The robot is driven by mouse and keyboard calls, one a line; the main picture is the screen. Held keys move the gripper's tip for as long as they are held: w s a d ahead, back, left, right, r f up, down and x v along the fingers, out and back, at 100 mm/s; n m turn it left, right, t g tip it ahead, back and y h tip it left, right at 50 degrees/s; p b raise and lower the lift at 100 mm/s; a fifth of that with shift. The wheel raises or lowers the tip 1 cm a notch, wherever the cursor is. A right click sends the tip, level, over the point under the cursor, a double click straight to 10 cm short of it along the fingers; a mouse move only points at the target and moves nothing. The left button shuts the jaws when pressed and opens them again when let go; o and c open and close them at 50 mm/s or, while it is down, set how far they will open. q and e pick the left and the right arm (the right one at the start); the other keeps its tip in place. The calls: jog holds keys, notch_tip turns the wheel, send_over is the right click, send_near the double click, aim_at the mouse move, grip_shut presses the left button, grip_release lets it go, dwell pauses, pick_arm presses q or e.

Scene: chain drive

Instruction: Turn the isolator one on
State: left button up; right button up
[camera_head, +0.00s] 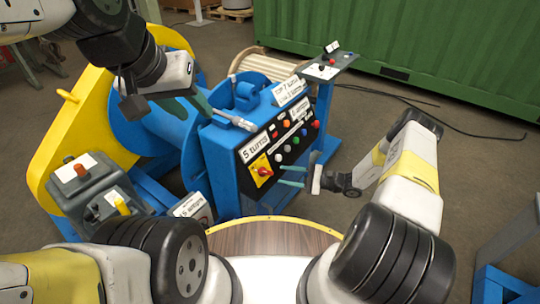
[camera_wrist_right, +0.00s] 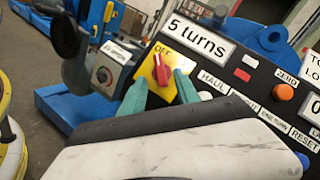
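The isolator is a red rotary knob (camera_wrist_right: 161,70) on a yellow plate (camera_wrist_right: 150,88) marked OFF, at the left of the black control panel. It also shows in the head view (camera_head: 262,172), at the panel's lower left. The red handle stands roughly upright in the wrist view. My right gripper (camera_head: 281,175) is open, its two teal fingers pointing at the isolator. In the wrist view the fingertips (camera_wrist_right: 160,78) lie either side of the knob; I cannot tell whether they touch it. My left gripper (camera_head: 197,113) is open and empty above the blue machine.
The panel has several coloured buttons (camera_head: 296,140) and a "5 turns" sign (camera_wrist_right: 198,36). A metal lever (camera_head: 236,121) sticks out near my left gripper. A grey box with a dial (camera_wrist_right: 108,70) stands left of the panel. A pedestal (camera_head: 325,70) stands behind.

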aim_at(268, 172)
jog(key=x, duration=0.6)
jog(key=shift+a, duration=0.2)
grip_shut()
